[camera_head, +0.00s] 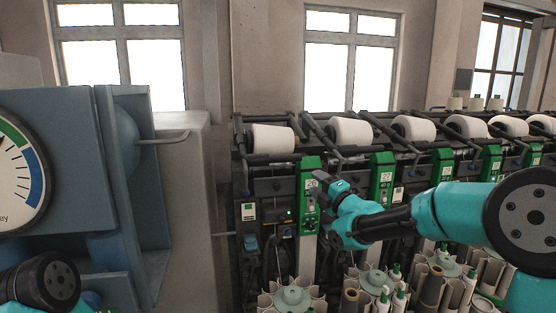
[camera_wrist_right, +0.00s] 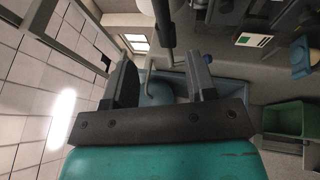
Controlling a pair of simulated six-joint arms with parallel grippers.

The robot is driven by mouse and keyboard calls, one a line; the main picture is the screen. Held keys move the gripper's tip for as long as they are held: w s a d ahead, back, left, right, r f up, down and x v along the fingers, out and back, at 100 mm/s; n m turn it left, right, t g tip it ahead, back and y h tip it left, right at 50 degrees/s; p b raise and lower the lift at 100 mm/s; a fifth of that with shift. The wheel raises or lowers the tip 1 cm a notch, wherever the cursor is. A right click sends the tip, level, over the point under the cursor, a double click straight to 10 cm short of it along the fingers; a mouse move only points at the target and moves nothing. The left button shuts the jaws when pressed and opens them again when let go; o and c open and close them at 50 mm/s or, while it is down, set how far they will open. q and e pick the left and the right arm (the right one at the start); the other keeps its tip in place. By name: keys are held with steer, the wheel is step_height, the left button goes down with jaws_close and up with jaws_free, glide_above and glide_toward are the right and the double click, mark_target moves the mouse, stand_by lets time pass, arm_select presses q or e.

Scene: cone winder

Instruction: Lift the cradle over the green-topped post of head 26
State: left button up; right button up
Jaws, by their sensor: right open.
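A row of winding heads has green-topped posts; the nearest (camera_head: 309,172) stands left of the others, and its number is too small to read surely. A white cone (camera_head: 272,139) lies in the dark cradle (camera_head: 302,132) above and left of this post. My right gripper (camera_head: 318,189) is in front of this post, below the cone, and covers part of the post. In the right wrist view my gripper (camera_wrist_right: 165,70) is open, with a dark bar (camera_wrist_right: 167,32) showing beyond its fingers. My left arm shows at the lower left, but its gripper is out of view.
More heads with white cones (camera_head: 350,131) and green posts (camera_head: 382,180) continue to the right. A blue machine with a dial (camera_head: 15,172) stands at the left. Holders with bobbins (camera_head: 292,298) fill the space below the heads. A green bin (camera_wrist_right: 284,119) shows in the right wrist view.

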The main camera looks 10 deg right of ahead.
mark_target(287, 160)
steer(key=x, duration=1.7)
steer(key=shift+w, duration=0.25)
steer(key=shift+c, duration=0.4)
jaws_close()
